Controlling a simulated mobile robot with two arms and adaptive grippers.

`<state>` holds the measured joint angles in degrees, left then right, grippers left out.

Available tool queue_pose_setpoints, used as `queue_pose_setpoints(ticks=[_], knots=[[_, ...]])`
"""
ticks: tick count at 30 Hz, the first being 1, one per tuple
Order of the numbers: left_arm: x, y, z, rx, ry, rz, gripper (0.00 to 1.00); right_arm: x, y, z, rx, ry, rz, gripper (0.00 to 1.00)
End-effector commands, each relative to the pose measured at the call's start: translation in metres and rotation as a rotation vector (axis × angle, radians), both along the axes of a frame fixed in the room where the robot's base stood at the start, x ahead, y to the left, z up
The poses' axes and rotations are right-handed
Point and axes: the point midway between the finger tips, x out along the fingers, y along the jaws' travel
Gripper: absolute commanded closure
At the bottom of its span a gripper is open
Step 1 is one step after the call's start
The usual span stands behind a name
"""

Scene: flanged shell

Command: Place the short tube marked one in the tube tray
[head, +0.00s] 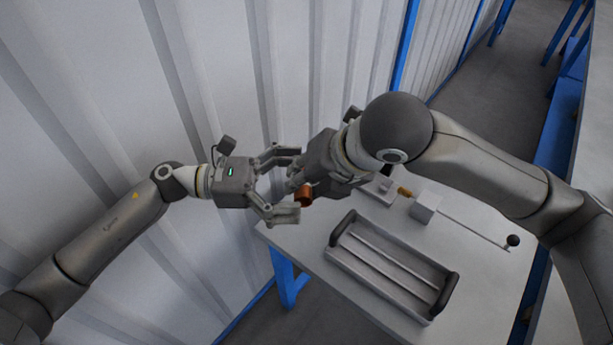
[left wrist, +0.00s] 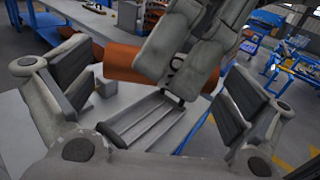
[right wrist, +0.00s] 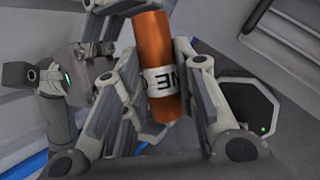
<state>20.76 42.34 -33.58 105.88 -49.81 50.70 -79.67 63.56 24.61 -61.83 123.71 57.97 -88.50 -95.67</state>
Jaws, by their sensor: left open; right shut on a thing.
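The short tube (head: 305,196) is copper-orange. In the right wrist view the tube (right wrist: 153,45) has a white band whose dark letters show only in part, "NE" among them. My right gripper (head: 300,188) is shut on it and holds it in the air, left of the table. My left gripper (head: 286,184) is open and faces the right one. In the left wrist view the tube (left wrist: 122,62) lies between the left gripper's spread fingers, partly hidden by the right gripper's fingers. The tube tray (head: 388,267), grey with dark end handles, stands on the table and looks empty.
The pale table (head: 480,285) has a grey block (head: 425,207) with a brass-coloured piece and a thin rod ending in a black knob (head: 513,240) behind the tray. A white ribbed wall (head: 110,90) stands close on the left.

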Motion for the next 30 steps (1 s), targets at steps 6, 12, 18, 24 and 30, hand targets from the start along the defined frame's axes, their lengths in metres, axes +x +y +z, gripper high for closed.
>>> queue_pose_setpoints(ticks=[6, 12, 18, 24, 30], knots=[[-0.002, 0.003, -0.002, 0.002, 0.002, 0.024, 0.00, 0.000, 0.000, 0.000, 0.000, -0.001, 0.000, 1.00], [-0.008, 0.012, -0.006, 0.003, 0.003, 0.123, 0.00, 0.000, 0.000, 0.000, 0.000, 0.000, -0.001, 1.00], [-0.014, 0.024, -0.010, 0.002, 0.003, 0.252, 0.00, 0.000, 0.000, 0.000, 0.000, 0.000, -0.001, 1.00], [-0.019, 0.035, -0.014, 0.001, 0.004, 0.377, 0.00, 0.000, 0.000, 0.000, 0.000, 0.000, -0.001, 1.00], [-0.025, 0.047, -0.018, 0.001, 0.005, 0.502, 0.00, 0.000, 0.000, 0.000, 0.000, 0.000, -0.001, 1.00]])
